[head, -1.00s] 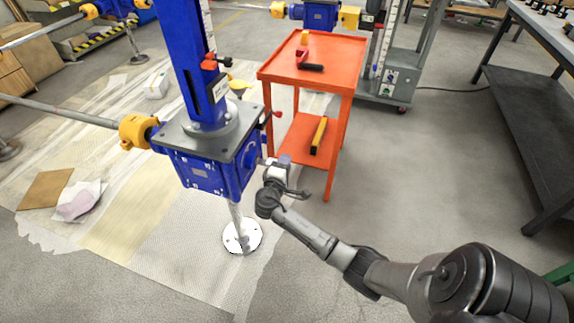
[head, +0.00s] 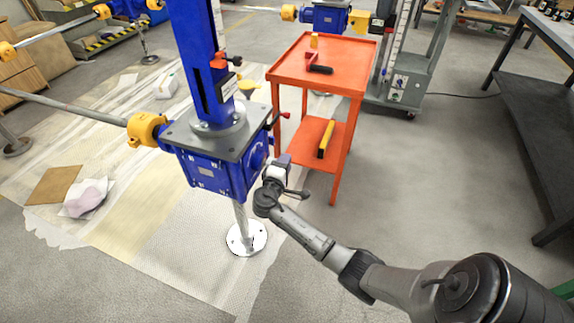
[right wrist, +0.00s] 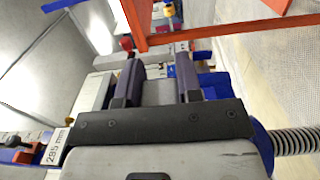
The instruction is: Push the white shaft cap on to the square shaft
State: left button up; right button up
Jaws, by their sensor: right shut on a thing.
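The blue screw jack gearbox (head: 205,172) stands near the middle of the head view, below a tall blue column. My right gripper (head: 281,163) is close to the gearbox's right side. In the right wrist view its two dark purplish fingers (right wrist: 158,80) are shut on a pale piece (right wrist: 158,93), which I take to be the white shaft cap. Only a little of it shows. The square shaft cannot be made out, and I cannot tell whether cap and shaft touch. My left gripper is not in view.
An orange cart (head: 318,62) with a few tools stands just behind and right of the jack. A red-knobbed lever (head: 280,116) sticks out above the gripper. A dark workbench (head: 535,130) is at the right.

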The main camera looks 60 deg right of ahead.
jog(key=shift+w, duration=0.15)
jog(key=shift+f, duration=0.1)
dwell(0.4)
jog(key=o, duration=0.6)
jog(key=shift+a, duration=0.1)
jog(key=o, duration=0.4)
jog(key=shift+w, duration=0.25)
jog(key=shift+s, duration=0.15)
